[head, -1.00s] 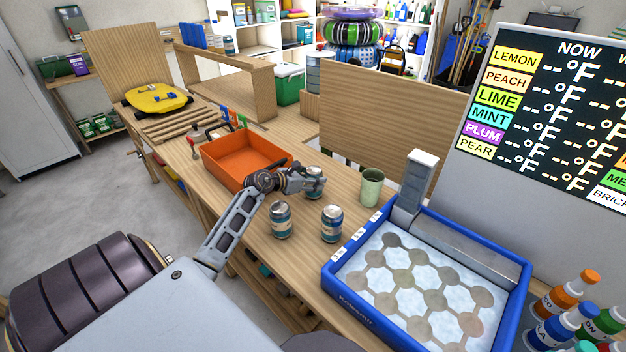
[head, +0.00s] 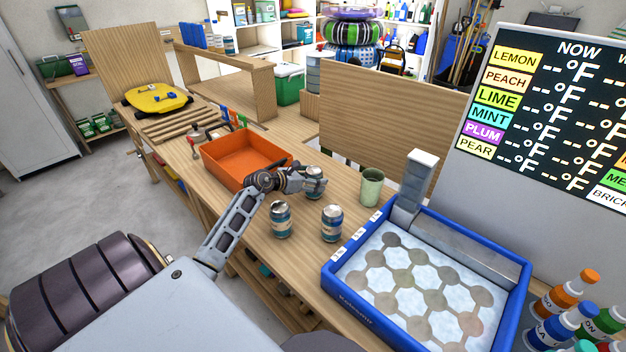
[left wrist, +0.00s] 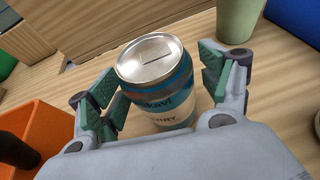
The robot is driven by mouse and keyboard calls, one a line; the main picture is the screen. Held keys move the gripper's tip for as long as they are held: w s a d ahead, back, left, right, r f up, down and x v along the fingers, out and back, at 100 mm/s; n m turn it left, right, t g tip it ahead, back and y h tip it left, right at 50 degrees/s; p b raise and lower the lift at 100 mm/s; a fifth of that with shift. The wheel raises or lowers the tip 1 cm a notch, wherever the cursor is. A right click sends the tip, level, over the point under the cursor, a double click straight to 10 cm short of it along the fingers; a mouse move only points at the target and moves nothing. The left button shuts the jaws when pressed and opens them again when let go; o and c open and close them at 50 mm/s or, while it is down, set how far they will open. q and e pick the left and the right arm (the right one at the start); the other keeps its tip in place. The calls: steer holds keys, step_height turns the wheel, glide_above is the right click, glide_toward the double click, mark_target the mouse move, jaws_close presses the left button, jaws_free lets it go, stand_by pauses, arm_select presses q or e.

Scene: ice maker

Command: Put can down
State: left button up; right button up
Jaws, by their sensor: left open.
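A silver and blue can (head: 315,183) stands upright on the wooden table, partly hidden by my gripper in the head view. It also shows in the left wrist view (left wrist: 158,85), between the fingers. My left gripper (head: 306,181) is open around this can, and gaps show between the finger pads and the can in the left wrist view (left wrist: 155,92). Two more cans, a left one (head: 280,220) and a right one (head: 331,223), stand upright nearer on the table. My right gripper is not in view.
An orange bin (head: 243,157) stands left of my left gripper. A green cup (head: 371,188) stands to its right. A blue-rimmed ice tray (head: 350,312) is at the right, with several bottles (head: 565,310) beside it. Bare table lies around the cans.

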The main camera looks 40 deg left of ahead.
arm_select(q)
steer(key=shift+s+a+r, duration=0.1)
steer(key=shift+s+a, duration=0.05)
steer(key=shift+s, duration=0.3)
steer(key=shift+s+a+r, duration=0.1)
steer(key=shift+s+r, duration=0.05)
steer(key=shift+s, duration=0.15)
steer(key=v, duration=1)
steer(key=shift+s, duration=0.2)
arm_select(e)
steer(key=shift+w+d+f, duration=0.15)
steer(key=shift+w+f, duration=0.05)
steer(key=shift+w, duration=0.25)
arm_select(q)
steer(key=shift+r, duration=0.1)
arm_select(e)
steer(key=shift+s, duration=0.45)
